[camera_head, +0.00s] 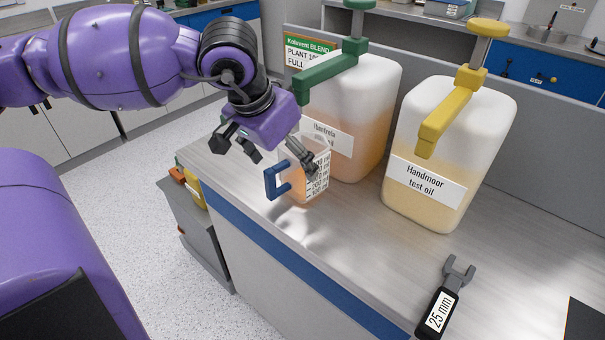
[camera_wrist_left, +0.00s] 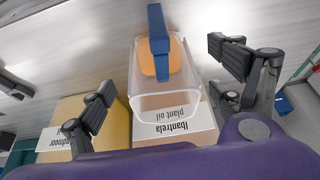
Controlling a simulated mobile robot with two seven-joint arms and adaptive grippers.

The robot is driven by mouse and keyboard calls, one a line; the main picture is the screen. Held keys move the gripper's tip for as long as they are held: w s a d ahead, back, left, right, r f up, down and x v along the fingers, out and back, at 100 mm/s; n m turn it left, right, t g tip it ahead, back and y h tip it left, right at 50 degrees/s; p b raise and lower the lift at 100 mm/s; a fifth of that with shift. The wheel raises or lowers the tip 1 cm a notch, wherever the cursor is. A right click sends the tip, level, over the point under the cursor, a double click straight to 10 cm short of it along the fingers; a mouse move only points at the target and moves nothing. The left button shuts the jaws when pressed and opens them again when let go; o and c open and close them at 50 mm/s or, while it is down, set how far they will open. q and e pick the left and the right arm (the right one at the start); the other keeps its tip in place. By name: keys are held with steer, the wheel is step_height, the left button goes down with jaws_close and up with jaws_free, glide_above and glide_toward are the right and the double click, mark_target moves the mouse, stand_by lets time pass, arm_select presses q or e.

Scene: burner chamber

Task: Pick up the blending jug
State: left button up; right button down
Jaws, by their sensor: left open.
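The blending jug (camera_head: 318,178) is clear, with a measuring scale, a blue handle and some orange liquid. It stands upright on the steel counter, in front of the plant oil container. My left gripper (camera_head: 281,160) is open just above and beside the jug, one finger on the near side and the other overlapping its rim in the head view. In the left wrist view the jug (camera_wrist_left: 143,92) lies between the spread fingers (camera_wrist_left: 160,75), its blue handle toward the top. I see no grip on it; exact finger contact is unclear. My right gripper is not in view.
The plant oil container (camera_head: 372,110) with a green tap stands close behind the jug. The Handmoor test oil container (camera_head: 440,140) with a yellow tap is to its right. A 25 mm wrench (camera_head: 441,305) lies on the counter (camera_head: 350,260), whose front middle is clear.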

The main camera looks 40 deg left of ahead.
mark_target(290, 168)
arm_select(q)
steer(key=shift+s+b+x, duration=0.2)
steer(key=shift+b+x, duration=0.3)
steer(key=shift+x, duration=0.7)
steer(key=x, duration=0.1)
steer(key=b+x, duration=0.1)
steer(key=shift+w+d+f+b, duration=0.1)
steer(key=shift+d+f+b, duration=0.15)
steer(key=shift+f+b, duration=0.1)
steer(key=shift+w+f, duration=0.1)
steer(key=shift+f, duration=0.2)
steer(key=shift+w+f, duration=0.2)
steer(key=shift+f, duration=0.2)
steer(key=c, duration=1.5)
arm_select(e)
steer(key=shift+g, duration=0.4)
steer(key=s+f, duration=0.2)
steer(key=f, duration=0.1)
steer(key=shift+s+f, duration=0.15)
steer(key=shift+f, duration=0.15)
arm_select(q)
steer(key=shift+r, duration=0.2)
